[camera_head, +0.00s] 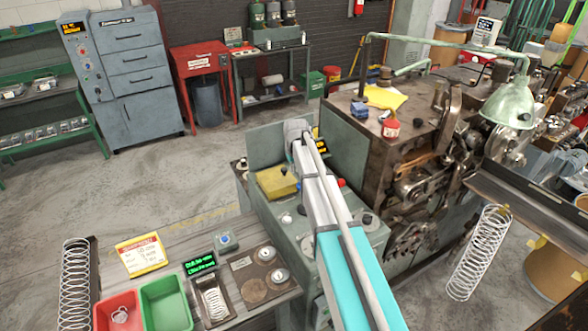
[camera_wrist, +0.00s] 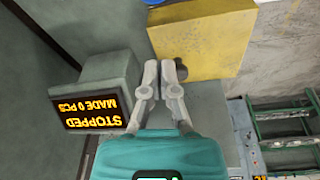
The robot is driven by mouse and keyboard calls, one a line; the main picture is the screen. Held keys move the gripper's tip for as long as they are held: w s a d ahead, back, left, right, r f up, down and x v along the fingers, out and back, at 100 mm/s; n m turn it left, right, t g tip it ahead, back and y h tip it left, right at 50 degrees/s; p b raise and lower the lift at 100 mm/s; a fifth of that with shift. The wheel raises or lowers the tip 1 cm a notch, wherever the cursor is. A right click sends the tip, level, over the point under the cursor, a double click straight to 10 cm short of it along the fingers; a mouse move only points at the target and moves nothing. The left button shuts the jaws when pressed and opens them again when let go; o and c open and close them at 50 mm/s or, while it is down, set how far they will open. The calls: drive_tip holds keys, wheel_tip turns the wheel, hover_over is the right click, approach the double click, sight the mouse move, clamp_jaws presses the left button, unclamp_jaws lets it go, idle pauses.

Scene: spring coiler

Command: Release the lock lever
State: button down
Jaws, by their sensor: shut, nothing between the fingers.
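In the wrist view my gripper (camera_wrist: 166,70) points at the front of a yellow block (camera_wrist: 208,38), its fingertips together. A small dark knob (camera_wrist: 181,73) shows just right of the fingertips, by the block's edge; I cannot tell whether they touch it or whether it is the lock lever. In the head view the yellow block (camera_head: 275,182) sits on the grey-green coiler, with a black knob (camera_head: 284,170) on it. My arm covers part of the machine, and the fingertips do not show clearly there.
A display (camera_wrist: 95,112) reading "STOPPED MADE 0 PCS" stands left of my gripper. The bulky coiler machine (camera_head: 350,145) stands right of my arm. A bench at lower left holds a red bin (camera_head: 118,312) and a green bin (camera_head: 165,302). Open floor (camera_head: 140,185) lies behind it.

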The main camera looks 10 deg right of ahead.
drive_tip(key=shift+w+f+b, duration=0.15)
drive_tip(key=shift+f+b, duration=0.6)
drive_tip(key=shift+f, duration=0.15)
drive_tip(key=shift+w+f+b, duration=0.15)
drive_tip(key=shift+f+b, duration=0.6)
drive_tip(key=shift+f, duration=0.15)
drive_tip(key=shift+s+d+r+p, duration=0.1)
drive_tip(key=shift+s+r+p, duration=0.15)
drive_tip(key=shift+s, duration=0.75)
drive_tip(key=shift+s+d+r+p, duration=0.1)
drive_tip(key=shift+s+r+p, duration=0.1)
drive_tip(key=shift+s, duration=0.75)
drive_tip(key=shift+s+d, duration=0.1)
drive_tip(key=shift+d, duration=0.2)
